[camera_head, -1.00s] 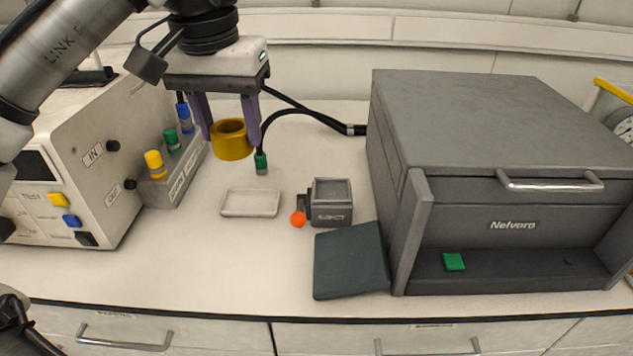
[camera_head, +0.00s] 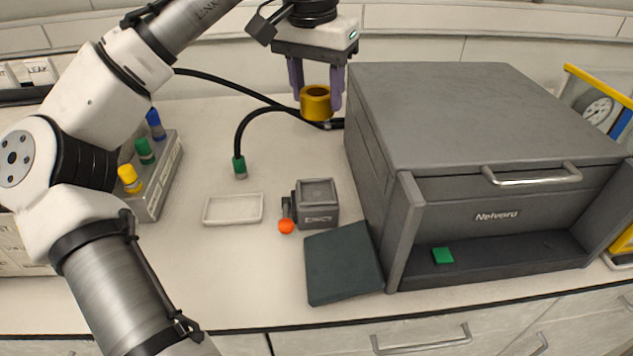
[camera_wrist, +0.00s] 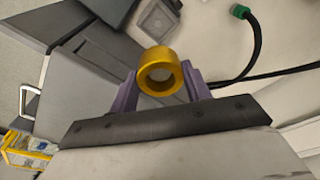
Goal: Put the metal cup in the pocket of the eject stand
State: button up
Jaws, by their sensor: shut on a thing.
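The metal cup (camera_head: 316,103) is a gold-coloured ring-like cup. My gripper (camera_head: 317,98) is shut on it with purple fingers on both sides, and holds it upright above the back of the bench, close to the left side of the big grey box. In the wrist view the gold cup (camera_wrist: 160,72) sits between the fingers, its round opening visible. The eject stand (camera_head: 317,202) is a small grey block marked EJECT, with a square recess on top and a lever with an orange ball (camera_head: 286,226) at its left. It also shows in the wrist view (camera_wrist: 158,18), apart from the cup.
The grey Nelvoro box (camera_head: 480,120) stands right, with a handle and a green block (camera_head: 443,256) on its sill. A dark slanted panel (camera_head: 343,263) lies before the stand. A white tray (camera_head: 233,209) and a black cable with green end (camera_head: 240,166) are left.

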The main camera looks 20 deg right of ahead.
aim_at(311, 118)
notch_tip(311, 118, down, 17)
jog(key=shift+f, duration=0.15)
dwell(0.4)
jog(key=shift+f, duration=0.15)
jog(key=o, duration=1.1)
jog(key=r, duration=0.8)
jog(key=s+a+r, duration=0.1)
jog(key=r, duration=0.3)
jog(key=shift+a+r, duration=0.1)
jog(key=shift+r, duration=0.05)
